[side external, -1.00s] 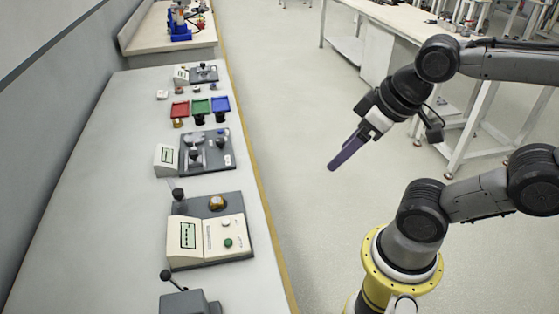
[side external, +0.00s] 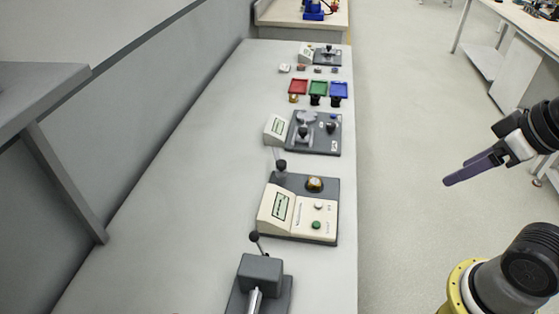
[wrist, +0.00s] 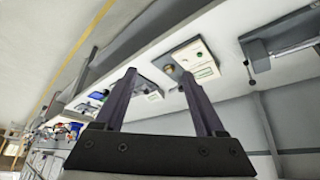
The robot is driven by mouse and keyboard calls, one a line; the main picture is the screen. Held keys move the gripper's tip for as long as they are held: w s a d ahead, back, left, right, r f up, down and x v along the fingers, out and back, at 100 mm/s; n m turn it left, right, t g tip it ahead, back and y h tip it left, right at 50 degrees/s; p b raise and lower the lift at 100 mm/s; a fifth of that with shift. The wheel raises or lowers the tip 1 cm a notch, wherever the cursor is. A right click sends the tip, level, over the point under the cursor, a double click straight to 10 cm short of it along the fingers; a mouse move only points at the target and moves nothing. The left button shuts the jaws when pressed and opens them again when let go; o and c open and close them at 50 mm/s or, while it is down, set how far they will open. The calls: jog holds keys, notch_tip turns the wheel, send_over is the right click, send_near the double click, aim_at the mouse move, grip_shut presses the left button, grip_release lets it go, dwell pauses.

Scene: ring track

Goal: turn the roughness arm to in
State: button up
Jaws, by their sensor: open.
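I cannot tell for sure which part is the roughness arm; no label is readable. In the side external view, a cream tester with a screen and green button (side external: 294,212) stands on the bench, with a black-knobbed lever (side external: 281,166) at its back left. Behind it is a grey plate with small fixtures (side external: 325,140) and a cream screen unit (side external: 277,128) at its left. My gripper (side external: 449,182) is open and empty, out over the floor right of the bench, apart from every device. Its two dark purple fingers also show in the wrist view (wrist: 158,78).
A grey press (side external: 261,270) with a black-knobbed lever stands at the near end of the bench (side external: 185,200). Red (side external: 298,87), green (side external: 318,88) and blue (side external: 339,89) trays lie farther back. The bench's left part is bare. A wall runs along its left.

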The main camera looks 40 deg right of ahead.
jog(key=shift+c, duration=0.5)
jog(key=w+r+n, duration=0.4)
jog(key=w+r, duration=0.4)
jog(key=r, duration=0.2)
jog(key=n+g, duration=0.6)
send_over(281, 163)
notch_tip(281, 163, down, 15)
notch_tip(281, 163, down, 14)
jog(key=shift+r, duration=0.1)
